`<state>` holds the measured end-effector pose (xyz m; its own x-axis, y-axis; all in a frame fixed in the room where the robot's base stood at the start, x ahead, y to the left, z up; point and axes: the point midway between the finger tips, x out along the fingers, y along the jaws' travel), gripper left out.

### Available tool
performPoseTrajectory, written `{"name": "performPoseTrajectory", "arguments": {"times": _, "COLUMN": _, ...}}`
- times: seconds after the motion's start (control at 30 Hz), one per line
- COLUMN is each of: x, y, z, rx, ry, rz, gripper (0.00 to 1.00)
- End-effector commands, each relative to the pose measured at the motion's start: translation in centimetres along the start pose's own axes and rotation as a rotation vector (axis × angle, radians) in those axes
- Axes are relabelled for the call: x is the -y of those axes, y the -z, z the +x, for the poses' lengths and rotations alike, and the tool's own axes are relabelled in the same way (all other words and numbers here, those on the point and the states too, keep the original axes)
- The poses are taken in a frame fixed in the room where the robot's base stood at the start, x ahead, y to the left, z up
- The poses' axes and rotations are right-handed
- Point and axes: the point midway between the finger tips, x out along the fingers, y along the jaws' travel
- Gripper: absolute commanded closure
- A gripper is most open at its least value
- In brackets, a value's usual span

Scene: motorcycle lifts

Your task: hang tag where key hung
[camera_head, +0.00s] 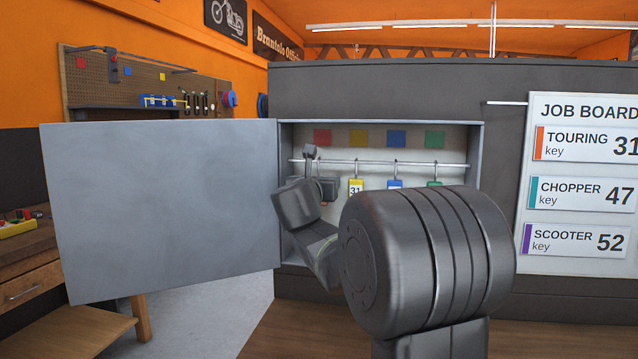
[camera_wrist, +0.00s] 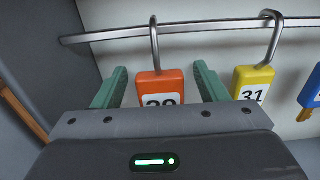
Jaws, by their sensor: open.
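My gripper (camera_wrist: 160,75) is open. In the wrist view its two green fingers stand on either side of an orange tag (camera_wrist: 161,86), with a gap on each side. The tag hangs by a hook from a metal rail (camera_wrist: 205,31); its number is partly hidden by the gripper body. A yellow tag (camera_wrist: 253,80) marked 31 hangs to its right, and part of a blue tag (camera_wrist: 312,88) shows at the right edge. In the head view the yellow tag (camera_head: 356,187) hangs on the cabinet rail (camera_head: 430,164); my arm hides most of the orange tag.
The grey cabinet door (camera_head: 160,210) stands open to the left. The job board (camera_head: 580,180) lists Touring 31, Chopper 47 and Scooter 52. A workbench (camera_head: 30,260) stands at left.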

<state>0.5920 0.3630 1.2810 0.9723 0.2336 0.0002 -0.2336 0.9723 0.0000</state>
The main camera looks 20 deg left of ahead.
Motion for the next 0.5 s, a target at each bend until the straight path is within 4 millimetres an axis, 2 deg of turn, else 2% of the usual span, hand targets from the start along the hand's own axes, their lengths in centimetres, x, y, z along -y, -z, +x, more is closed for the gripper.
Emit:
{"name": "performPoseTrajectory", "arguments": {"times": 0.17, "x": 0.0, "y": 0.0, "z": -0.5, "rx": 0.0, "ry": 0.0, "rz": 0.0, "gripper": 0.33}}
{"name": "performPoseTrajectory", "arguments": {"times": 0.27, "x": -0.1, "y": 0.0, "z": -1.7, "rx": 0.001, "ry": -0.002, "rz": 0.001, "gripper": 0.33}}
{"name": "performPoseTrajectory", "arguments": {"times": 0.5, "x": -0.1, "y": 0.0, "z": -6.8, "rx": 0.002, "ry": -0.004, "rz": 0.001, "gripper": 0.33}}
